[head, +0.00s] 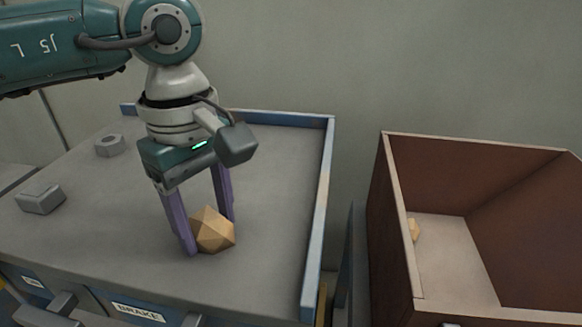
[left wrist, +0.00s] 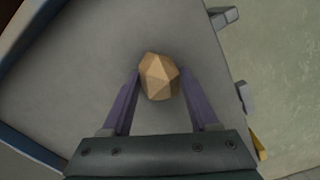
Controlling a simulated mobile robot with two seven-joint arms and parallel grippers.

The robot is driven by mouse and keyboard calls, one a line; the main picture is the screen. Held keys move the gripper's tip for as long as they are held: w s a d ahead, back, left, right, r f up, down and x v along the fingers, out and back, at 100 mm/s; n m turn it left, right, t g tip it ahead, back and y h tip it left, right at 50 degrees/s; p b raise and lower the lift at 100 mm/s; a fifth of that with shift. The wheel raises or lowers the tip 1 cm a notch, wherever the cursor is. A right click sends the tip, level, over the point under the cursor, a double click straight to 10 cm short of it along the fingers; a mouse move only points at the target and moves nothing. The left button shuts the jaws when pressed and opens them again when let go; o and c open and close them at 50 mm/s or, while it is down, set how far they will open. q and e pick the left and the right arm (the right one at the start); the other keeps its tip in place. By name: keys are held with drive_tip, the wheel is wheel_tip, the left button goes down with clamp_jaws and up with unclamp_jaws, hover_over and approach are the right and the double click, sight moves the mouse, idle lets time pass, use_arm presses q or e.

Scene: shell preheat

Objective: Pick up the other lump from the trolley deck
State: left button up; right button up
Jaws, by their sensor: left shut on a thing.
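A tan faceted lump (head: 214,231) is on the grey trolley deck (head: 272,205) near its front, between the purple fingers of my left gripper (head: 210,233). The left gripper points down and is shut on this lump. In the left wrist view the lump (left wrist: 159,77) sits between the tips of the gripper (left wrist: 159,85). I cannot tell for sure whether it touches the deck. Another tan lump (head: 414,230) shows partly inside the brown box at the right, mostly hidden by the box's wall. My right gripper is not in view.
The brown open box (head: 391,225) stands right of the trolley, with a gap between. A blue rim (head: 318,220) edges the deck's right and back. A grey hex nut (head: 109,145) and a grey block (head: 40,199) lie on the deck's left. The deck right of the gripper is clear.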

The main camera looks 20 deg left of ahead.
use_arm(q)
clamp_jaws()
